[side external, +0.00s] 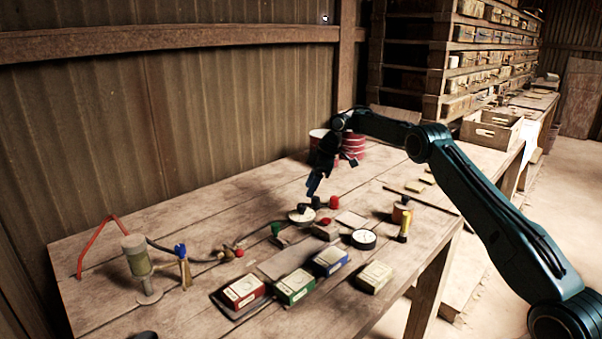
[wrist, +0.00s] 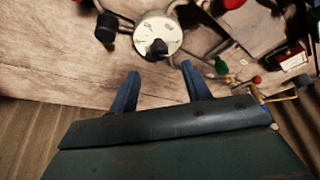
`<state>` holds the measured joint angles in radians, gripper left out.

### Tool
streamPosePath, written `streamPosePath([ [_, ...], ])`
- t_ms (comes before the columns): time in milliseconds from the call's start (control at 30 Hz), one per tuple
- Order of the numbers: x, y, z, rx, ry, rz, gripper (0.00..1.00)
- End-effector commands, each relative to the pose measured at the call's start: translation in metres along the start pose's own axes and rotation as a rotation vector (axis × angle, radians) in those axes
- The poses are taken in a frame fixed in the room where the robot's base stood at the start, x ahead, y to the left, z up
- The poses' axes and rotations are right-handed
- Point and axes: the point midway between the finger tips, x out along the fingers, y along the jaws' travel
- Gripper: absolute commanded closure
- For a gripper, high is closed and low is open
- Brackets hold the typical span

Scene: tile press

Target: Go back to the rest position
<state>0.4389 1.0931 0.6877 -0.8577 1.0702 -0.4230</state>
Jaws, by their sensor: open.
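My gripper (side external: 313,186) is above the wooden table, toward its back middle, pointing down. In the wrist view my gripper (wrist: 160,68) shows two blue fingers spread apart with nothing between them. A round pale dial (side external: 301,215) with a dark knob lies below the fingers. The same dial (wrist: 158,36) shows just beyond the fingertips in the wrist view. The gripper looks a little above the dial; the exact gap is hard to tell. No tile press can be made out clearly.
The table (side external: 190,205) holds red (side external: 244,292), green (side external: 295,286) and blue (side external: 330,261) boxes along the front. A pump-like device (side external: 137,262) stands at left, a round gauge (side external: 364,239) and yellow-black cylinder (side external: 404,226) at right. Red-and-white drums (side external: 353,146) stand behind. A metal wall (side external: 200,110) borders the back.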

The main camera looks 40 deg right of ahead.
Motion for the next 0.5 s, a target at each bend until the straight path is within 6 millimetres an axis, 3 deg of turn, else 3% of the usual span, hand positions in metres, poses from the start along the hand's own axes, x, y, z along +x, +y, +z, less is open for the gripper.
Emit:
streamPosePath([
  [200,-0.0123,0.0002,0.0003,-0.001,-0.001,0.002,0.52],
  [500,-0.0131,-0.0001,0.0003,0.000,-0.001,0.001,0.52],
])
